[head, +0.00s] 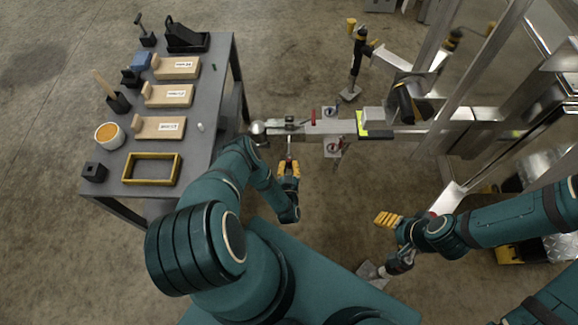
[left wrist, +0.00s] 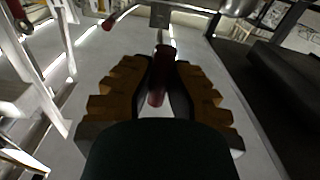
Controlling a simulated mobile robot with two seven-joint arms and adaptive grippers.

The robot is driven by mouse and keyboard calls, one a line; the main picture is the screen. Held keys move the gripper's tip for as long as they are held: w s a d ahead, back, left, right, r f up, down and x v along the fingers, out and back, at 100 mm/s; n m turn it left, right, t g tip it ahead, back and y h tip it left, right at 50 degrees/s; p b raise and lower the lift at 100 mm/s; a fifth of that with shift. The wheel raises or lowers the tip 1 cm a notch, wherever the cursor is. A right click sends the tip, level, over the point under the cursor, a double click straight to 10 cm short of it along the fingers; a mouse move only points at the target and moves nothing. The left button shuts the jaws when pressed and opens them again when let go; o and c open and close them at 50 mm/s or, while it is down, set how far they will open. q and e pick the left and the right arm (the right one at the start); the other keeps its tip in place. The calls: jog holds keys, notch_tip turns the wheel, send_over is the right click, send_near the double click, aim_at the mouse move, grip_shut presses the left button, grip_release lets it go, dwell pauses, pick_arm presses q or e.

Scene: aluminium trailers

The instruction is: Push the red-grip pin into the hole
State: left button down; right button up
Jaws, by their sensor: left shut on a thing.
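My left gripper (head: 289,168) is shut on the red-grip pin. In the left wrist view the pin's dark red grip (left wrist: 158,78) sits between the yellow-brown finger pads of the gripper (left wrist: 160,85). In the head view its thin metal shaft (head: 289,147) points away from the gripper towards the trailer tongue (head: 275,128). The shaft's far end is at or very near the tongue's side; I cannot tell whether it is inside the hole. The hole itself cannot be made out. My right gripper (head: 388,219) hangs at the right, away from the tongue; its finger opening is unclear.
A red lever (head: 313,117) stands on the tongue. Trailer frames fill the right side.

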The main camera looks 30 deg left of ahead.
pick_arm(q)
jog(key=b, duration=0.2)
send_near(289, 137)
jog(key=shift+w+a+f, duration=0.25)
jog(key=shift+w+a, duration=0.1)
jog(key=shift+w, duration=0.2)
jog(key=shift+w+a+f, duration=0.25)
jog(key=shift+w+a, duration=0.1)
jog(key=shift+w, duration=0.2)
jog(key=x, duration=0.8)
jog(key=shift+w, duration=0.25)
dwell(3.8)
jog(key=c, duration=1)
grip_release()
jog(key=shift+a, duration=0.1)
jog(key=shift+s+f, duration=0.1)
jog(key=v, duration=1.2)
